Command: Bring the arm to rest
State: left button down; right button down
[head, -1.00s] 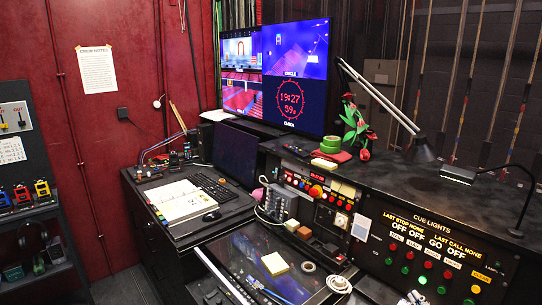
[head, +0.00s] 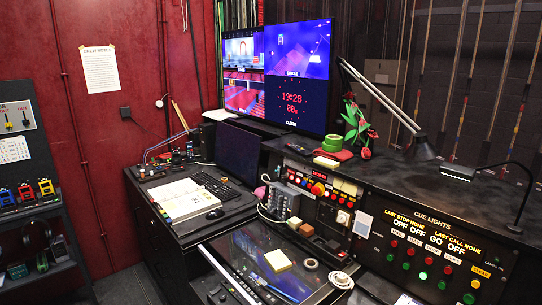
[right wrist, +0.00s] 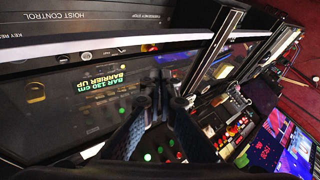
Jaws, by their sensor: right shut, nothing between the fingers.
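My right gripper (right wrist: 168,102) shows in the right wrist view as two dark fingers, shut with nothing between them. It is in front of a dark panel with green and red buttons (right wrist: 160,151); I cannot tell the distance, and no contact is visible. Neither gripper shows in the head view. The cue lights panel (head: 432,238) is at the lower right there, with rows of red and green buttons and a yellow one. One green button (head: 423,275) looks brighter than the others.
A desk lamp (head: 420,150) and a small gooseneck lamp (head: 522,190) rise above the dark console top (head: 455,180). Monitors (head: 297,75) stand behind. A keyboard and open binder (head: 182,200) lie on the left desk. A display reading "BARRIER UP" (right wrist: 92,82) shows in the wrist view.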

jog(key=s+a+f+n+g+h, duration=0.25)
jog(key=s+n+g, duration=0.25)
jog(key=s+n, duration=0.9)
jog(key=s+f+m+g+b, duration=0.1)
jog(key=s+f+m+b, duration=0.15)
jog(key=f, duration=1.35)
jog(key=s+f+m+b, duration=0.1)
jog(key=f+b, duration=0.3)
jog(key=f, duration=1.2)
jog(key=s+d+f+b, duration=0.1)
jog(key=s+f+b, duration=0.2)
jog(key=s+f, duration=0.6)
jog(key=s+d+f+g+b, duration=0.1)
jog(key=s+d+f+b, duration=0.1)
jog(key=s+f, duration=0.7)
notch_tip(320, 180, down, 6)
jog(key=shift+d+r+n+b, duration=0.15)
jog(key=shift+r+n+b, duration=0.1)
jog(key=shift+n+b, duration=0.15)
jog(key=shift+y, duration=0.25)
